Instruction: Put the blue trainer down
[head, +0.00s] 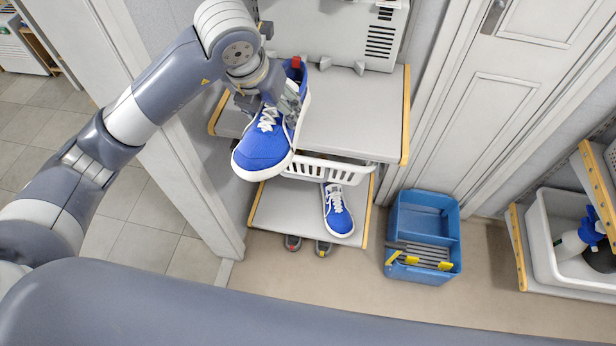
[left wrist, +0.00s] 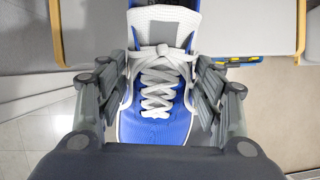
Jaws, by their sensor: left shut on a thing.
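A blue trainer (head: 265,147) with white laces and a white sole is held in the air by my left gripper (head: 284,103), in front of the upper grey shelf. In the left wrist view the trainer (left wrist: 155,125) sits between the two fingers of the left gripper (left wrist: 160,90), which press on its sides around the laces. A second blue trainer (head: 338,211) rests on the lower shelf (head: 285,210), toe facing the front. My right gripper is not in view.
The upper shelf (head: 350,125) has bare room to the right of the held trainer. A white basket (head: 330,171) sits below it. A blue bin (head: 423,224) with grey and yellow items stands on the floor. A white tub (head: 560,240) is at far right.

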